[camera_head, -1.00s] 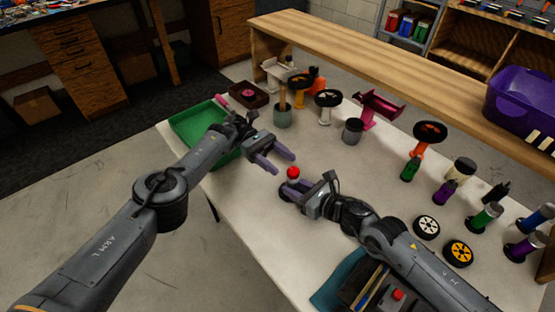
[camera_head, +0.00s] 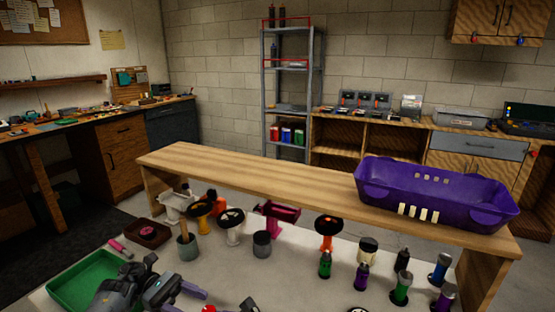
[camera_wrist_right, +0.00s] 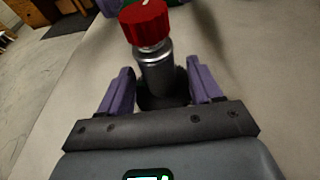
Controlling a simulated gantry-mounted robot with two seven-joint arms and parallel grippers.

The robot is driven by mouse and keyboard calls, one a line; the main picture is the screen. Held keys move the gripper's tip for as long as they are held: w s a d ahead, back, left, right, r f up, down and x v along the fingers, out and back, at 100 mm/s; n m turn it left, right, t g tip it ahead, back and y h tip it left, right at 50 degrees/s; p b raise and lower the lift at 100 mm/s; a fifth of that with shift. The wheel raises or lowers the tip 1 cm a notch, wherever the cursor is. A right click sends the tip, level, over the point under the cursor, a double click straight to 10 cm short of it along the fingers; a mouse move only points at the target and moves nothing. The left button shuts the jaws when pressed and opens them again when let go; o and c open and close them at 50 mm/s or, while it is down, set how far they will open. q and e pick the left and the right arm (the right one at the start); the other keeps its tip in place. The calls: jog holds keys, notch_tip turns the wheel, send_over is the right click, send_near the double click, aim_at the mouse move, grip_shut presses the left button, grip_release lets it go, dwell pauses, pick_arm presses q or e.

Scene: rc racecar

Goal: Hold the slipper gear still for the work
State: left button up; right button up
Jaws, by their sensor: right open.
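A red knob (camera_wrist_right: 146,22) tops a silver cylinder (camera_wrist_right: 157,72) with a dark round base (camera_wrist_right: 165,98) in the right wrist view; I cannot tell which part, if any, is the slipper gear. My right gripper (camera_wrist_right: 163,85) is open, its purple fingers on either side of the cylinder with gaps showing. In the head view only the red top (camera_head: 208,308) shows at the bottom edge, with a bit of my right gripper beside it. My left gripper (camera_head: 178,293) has its purple fingers apart, left of the red knob, partly cut off by the frame.
A green tray (camera_head: 85,283) lies at the table's left. Several wheels, pots and holders stand along the table's back, with coloured shock-like cylinders (camera_head: 400,290) at the right. A raised wooden shelf (camera_head: 270,185) spans behind them, carrying a purple bin (camera_head: 430,195).

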jog(key=v, duration=1.2)
jog(key=shift+r, duration=0.1)
